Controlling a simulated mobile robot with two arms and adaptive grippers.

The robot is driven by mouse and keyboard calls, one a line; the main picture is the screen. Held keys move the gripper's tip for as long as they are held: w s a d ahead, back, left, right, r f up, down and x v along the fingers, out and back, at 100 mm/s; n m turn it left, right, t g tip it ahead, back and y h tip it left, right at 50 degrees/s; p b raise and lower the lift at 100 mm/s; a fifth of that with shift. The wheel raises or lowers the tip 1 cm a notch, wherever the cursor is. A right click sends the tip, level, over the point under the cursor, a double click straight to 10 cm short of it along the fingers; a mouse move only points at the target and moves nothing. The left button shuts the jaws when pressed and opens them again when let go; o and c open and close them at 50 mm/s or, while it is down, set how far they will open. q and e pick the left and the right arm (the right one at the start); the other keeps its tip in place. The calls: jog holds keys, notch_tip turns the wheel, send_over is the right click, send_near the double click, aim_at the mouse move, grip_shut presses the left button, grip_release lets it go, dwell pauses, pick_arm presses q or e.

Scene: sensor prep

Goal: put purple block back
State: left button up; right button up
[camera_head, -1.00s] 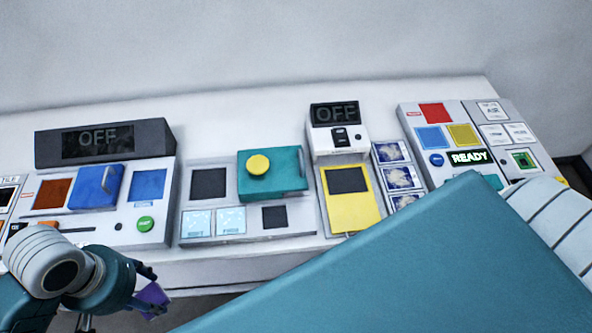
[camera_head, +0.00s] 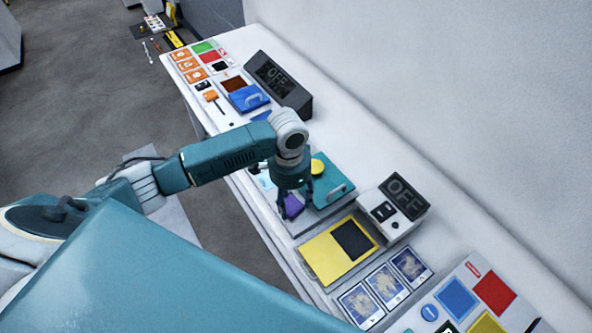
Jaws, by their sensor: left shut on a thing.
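My left gripper (camera_head: 295,210) reaches in from the left over the middle of the bench and points down. It is shut on the purple block (camera_head: 293,206), which shows between its fingers. The block is over the grey panel (camera_head: 309,226) with the teal lid and yellow knob. I cannot tell whether the block touches the panel. The teal lid (camera_head: 338,181) with its yellow knob (camera_head: 317,167) is just right of the gripper. My arm and gripper hide much of this panel, including its dark squares. My right gripper is not in view.
A yellow panel (camera_head: 326,258) with a dark square is nearer, beside a white box with an OFF display (camera_head: 394,206). Picture cards (camera_head: 385,284) lie nearer still. A blue handled block (camera_head: 248,98) and another OFF display (camera_head: 278,81) are farther along the bench.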

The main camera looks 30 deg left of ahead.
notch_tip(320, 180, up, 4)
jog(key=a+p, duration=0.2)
pick_arm(q)
jog(key=w+a+m, duration=0.1)
jog(key=w, duration=0.1)
jog(key=w+a+m, duration=0.1)
jog(key=w+a, duration=0.1)
jog(key=shift+m, duration=0.3)
jog(key=shift+f+b, duration=0.6)
jog(key=shift+f, duration=0.05)
jog(key=shift+w+f+b, duration=0.15)
jog(key=shift+f+b, duration=0.65)
jog(key=shift+f, duration=0.05)
jog(key=shift+f+b, duration=0.35)
jog(key=shift+b, duration=0.1)
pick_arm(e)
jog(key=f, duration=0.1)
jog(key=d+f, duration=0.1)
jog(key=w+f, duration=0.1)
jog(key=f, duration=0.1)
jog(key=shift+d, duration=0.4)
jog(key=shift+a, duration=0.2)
